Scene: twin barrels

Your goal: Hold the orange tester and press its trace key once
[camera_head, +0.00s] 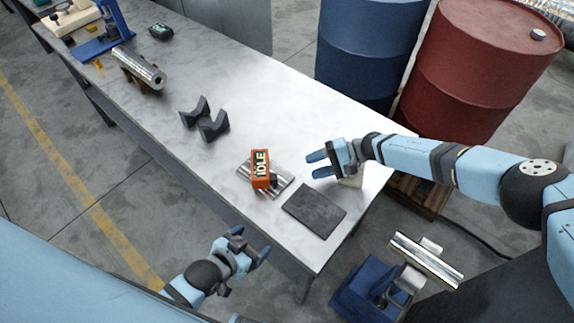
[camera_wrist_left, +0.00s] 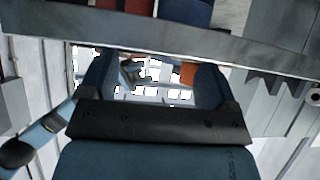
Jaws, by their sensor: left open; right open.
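The orange tester (camera_head: 261,170) sits on a ribbed metal block (camera_head: 246,169) on the bench, its display reading "IDLE". A dark part shows at its lower right; I cannot tell whether this is the trace key. My left gripper (camera_head: 252,246) is open and empty, off the near bench edge and apart from the tester. My right gripper (camera_head: 315,165) is open and empty to the right of the tester. In the left wrist view an orange patch (camera_wrist_left: 188,74), probably the tester, shows between the open left fingers (camera_wrist_left: 153,85).
On the metal bench (camera_head: 215,70) a dark flat pad (camera_head: 314,210) lies right of the tester. Dark V-blocks (camera_head: 213,126) and a metal cylinder (camera_head: 139,67) are further left. Blue (camera_head: 365,50) and red (camera_head: 470,65) barrels stand behind. A blue fixture (camera_head: 367,291) is at lower right.

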